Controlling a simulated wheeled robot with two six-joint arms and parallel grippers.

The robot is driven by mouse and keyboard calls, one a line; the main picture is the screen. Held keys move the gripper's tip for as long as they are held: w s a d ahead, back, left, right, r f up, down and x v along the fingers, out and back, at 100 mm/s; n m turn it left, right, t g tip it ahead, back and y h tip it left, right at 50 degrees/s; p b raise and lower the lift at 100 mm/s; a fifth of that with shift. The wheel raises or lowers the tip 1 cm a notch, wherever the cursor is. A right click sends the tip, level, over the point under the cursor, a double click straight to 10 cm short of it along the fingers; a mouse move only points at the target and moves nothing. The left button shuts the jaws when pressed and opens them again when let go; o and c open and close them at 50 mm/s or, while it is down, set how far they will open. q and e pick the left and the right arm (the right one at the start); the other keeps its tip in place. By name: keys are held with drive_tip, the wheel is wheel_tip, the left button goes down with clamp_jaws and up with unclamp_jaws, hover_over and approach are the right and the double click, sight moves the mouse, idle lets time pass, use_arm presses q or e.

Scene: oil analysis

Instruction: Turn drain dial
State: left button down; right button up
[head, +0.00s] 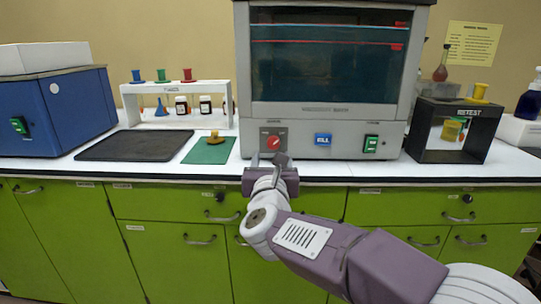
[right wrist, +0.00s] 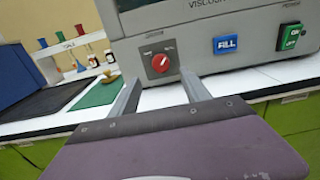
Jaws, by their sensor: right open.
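My right gripper (head: 268,160) is open and empty just in front of and below the dial. In the right wrist view its two fingers (right wrist: 160,85) are spread apart, and no contact with the dial shows. My left gripper is not in view.
A blue FILL button (head: 323,140) and a green switch (head: 371,144) are right of the dial. A green mat (head: 209,151) with a brass-coloured piece (head: 214,138) and a black mat (head: 137,145) lie to the left. A black RETEST box (head: 433,145) stands right.

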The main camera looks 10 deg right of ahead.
sight(273, 145)
drive_tip(key=x, duration=0.8)
drive_tip(key=shift+w+d+f, duration=0.1)
drive_tip(key=shift+w+d, duration=0.1)
drive_tip(key=shift+w, duration=0.1)
clamp_jaws()
